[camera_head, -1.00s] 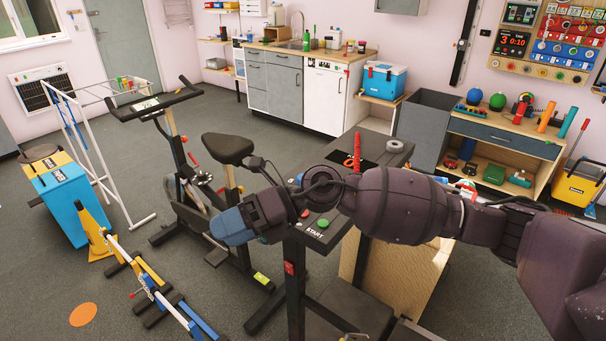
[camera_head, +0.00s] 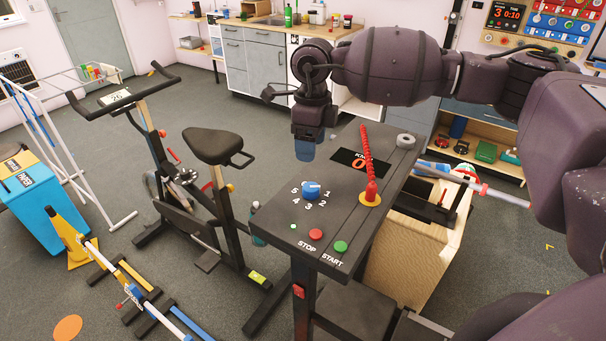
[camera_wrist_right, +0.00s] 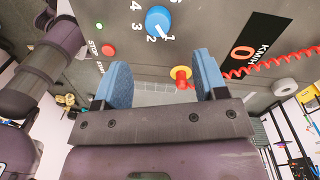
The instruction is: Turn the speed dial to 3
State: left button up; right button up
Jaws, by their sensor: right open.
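The speed dial (camera_head: 311,189) is a round blue knob on the dark console top (camera_head: 345,222), with white numbers 1 to 5 around it. Its white pointer faces toward the 1. The dial also shows at the top of the right wrist view (camera_wrist_right: 158,21), clear of both fingers. My right gripper (camera_head: 305,150) hangs beyond the dial in the head view, its blue fingertips not touching it. In the right wrist view the two blue fingers (camera_wrist_right: 163,75) are apart with nothing between them. My left gripper is not in view.
A red stop button (camera_head: 316,234) and green start button (camera_head: 341,246) sit at the console's near edge. A red coiled cord runs from a red key on a yellow base (camera_head: 370,195), right of the dial. A speed display (camera_head: 360,160) lies behind. An exercise bike (camera_head: 215,150) stands left.

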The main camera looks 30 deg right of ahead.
aim_at(310, 186)
jog(key=f, duration=0.3)
jog(key=f+p, duration=0.1)
jog(key=f, duration=0.3)
jog(key=s+f, duration=0.1)
jog(key=f, duration=0.2)
jog(key=shift+a+f+p, duration=0.15)
jog(key=shift+a+p, duration=0.1)
jog(key=shift+p, duration=0.15)
jog(key=c, duration=0.9)
